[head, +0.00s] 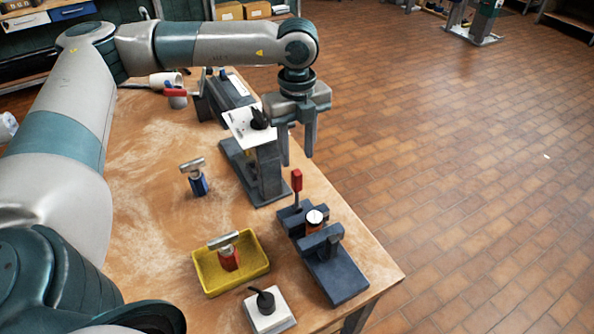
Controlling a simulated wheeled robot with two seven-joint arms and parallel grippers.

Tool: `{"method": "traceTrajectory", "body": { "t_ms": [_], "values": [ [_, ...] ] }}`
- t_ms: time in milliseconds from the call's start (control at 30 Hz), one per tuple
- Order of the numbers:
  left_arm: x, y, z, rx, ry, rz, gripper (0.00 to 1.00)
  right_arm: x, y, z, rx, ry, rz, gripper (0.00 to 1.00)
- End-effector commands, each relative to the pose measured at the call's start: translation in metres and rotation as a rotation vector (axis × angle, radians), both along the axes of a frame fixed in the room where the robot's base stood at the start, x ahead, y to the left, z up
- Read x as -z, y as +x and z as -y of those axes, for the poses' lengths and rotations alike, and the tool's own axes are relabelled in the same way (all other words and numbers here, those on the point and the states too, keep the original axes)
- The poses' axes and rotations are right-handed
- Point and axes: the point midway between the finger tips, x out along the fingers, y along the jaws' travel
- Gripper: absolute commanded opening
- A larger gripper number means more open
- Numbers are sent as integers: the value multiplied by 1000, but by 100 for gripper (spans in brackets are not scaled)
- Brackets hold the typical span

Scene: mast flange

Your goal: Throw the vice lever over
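The blue-grey vice (337,270) stands at the front right corner of the wooden bench. Its lever with a red handle (297,180) stands upright at the vice's far end. A round copper-coloured part with a white dial-like top (315,217) sits between the jaws. My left gripper (297,156) points down beyond the lever and looks higher than it in the picture. Its two fingers are apart with nothing between them. I cannot tell the exact gap between fingers and lever. My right gripper is not in view.
A grey stand (268,172) with a tilted white plate (247,125) is close left of the gripper. A yellow tray (207,277) holds a red-bodied tool (229,258). A white block (270,312) with a black knob and a blue-bodied tool (198,182) are nearby. The floor right of the bench is clear.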

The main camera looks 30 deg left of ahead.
Motion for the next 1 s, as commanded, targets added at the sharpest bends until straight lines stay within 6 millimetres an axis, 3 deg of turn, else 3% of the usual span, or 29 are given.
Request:
{"method": "traceTrajectory", "body": {
  "t_ms": [300,500,933,967,1000],
  "values": [
    [53,-1,0,0,1,-3,38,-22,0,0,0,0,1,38],
    [76,0,0,-1,1,-1,38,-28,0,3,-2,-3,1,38],
    [85,0,0,0,0,0,38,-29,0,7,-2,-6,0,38],
    [85,0,0,0,0,0,35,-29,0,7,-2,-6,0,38],
    [85,0,0,0,0,0,26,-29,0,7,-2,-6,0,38]
  ]
}}
